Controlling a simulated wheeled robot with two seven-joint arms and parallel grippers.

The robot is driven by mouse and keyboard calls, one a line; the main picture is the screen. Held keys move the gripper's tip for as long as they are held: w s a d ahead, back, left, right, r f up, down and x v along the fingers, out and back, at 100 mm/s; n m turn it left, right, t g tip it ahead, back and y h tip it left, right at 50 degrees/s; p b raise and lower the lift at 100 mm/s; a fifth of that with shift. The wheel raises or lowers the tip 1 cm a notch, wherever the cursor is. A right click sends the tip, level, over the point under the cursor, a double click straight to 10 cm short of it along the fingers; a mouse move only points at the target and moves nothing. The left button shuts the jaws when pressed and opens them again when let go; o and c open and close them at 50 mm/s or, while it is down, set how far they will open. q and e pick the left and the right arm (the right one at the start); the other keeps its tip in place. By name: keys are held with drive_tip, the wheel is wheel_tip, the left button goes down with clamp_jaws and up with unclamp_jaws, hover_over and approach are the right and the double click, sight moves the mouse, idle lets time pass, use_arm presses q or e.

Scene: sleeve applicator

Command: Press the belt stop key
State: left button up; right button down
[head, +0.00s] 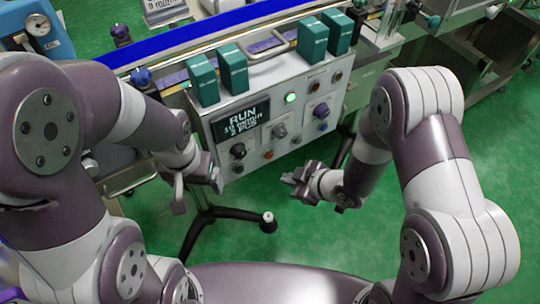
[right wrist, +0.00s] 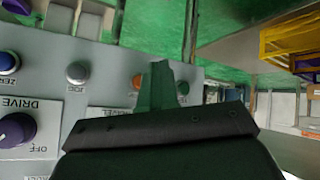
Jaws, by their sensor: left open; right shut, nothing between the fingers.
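The control panel (head: 262,120) faces me under the belt, with a display reading RUN (head: 241,118), a lit green lamp (head: 290,98), knobs and several small buttons. I cannot tell which button is the belt stop key. An orange button (head: 268,155) sits low on the panel. In the right wrist view the panel is upside down, with a purple DRIVE knob (right wrist: 15,130), a grey JOG button (right wrist: 77,72) and an orange button (right wrist: 137,82) beside the fingers. My right gripper (head: 298,178) is shut and empty, apart from the panel. My left gripper (head: 197,190) is open near the panel's lower left corner.
Several green boxes (head: 233,68) stand along the panel's top edge, with a blue belt strip (head: 200,38) behind. A black stand leg (head: 235,214) lies on the green floor below. The floor (head: 310,235) in front of the panel is otherwise largely clear.

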drive_tip(key=shift+w+a, duration=0.7)
drive_tip(key=shift+w, duration=0.25)
drive_tip(key=shift+w+a, duration=0.7)
drive_tip(key=shift+w, duration=0.25)
idle(0.6)
drive_tip(key=shift+w+a+p, duration=0.25)
drive_tip(key=shift+w+p, duration=0.05)
drive_tip(key=shift+w, duration=0.05)
drive_tip(key=shift+w+a, duration=0.25)
drive_tip(key=shift+w, duration=0.1)
idle(0.6)
drive_tip(key=shift+s+d, duration=0.5)
drive_tip(key=shift+s, duration=0.2)
drive_tip(key=shift+s+d+p, duration=0.25)
drive_tip(key=shift+s+d, duration=0.5)
drive_tip(key=shift+s, duration=0.3)
drive_tip(key=shift+s+d+p, duration=0.25)
drive_tip(key=shift+s+d, duration=0.5)
drive_tip(key=shift+s, duration=0.25)
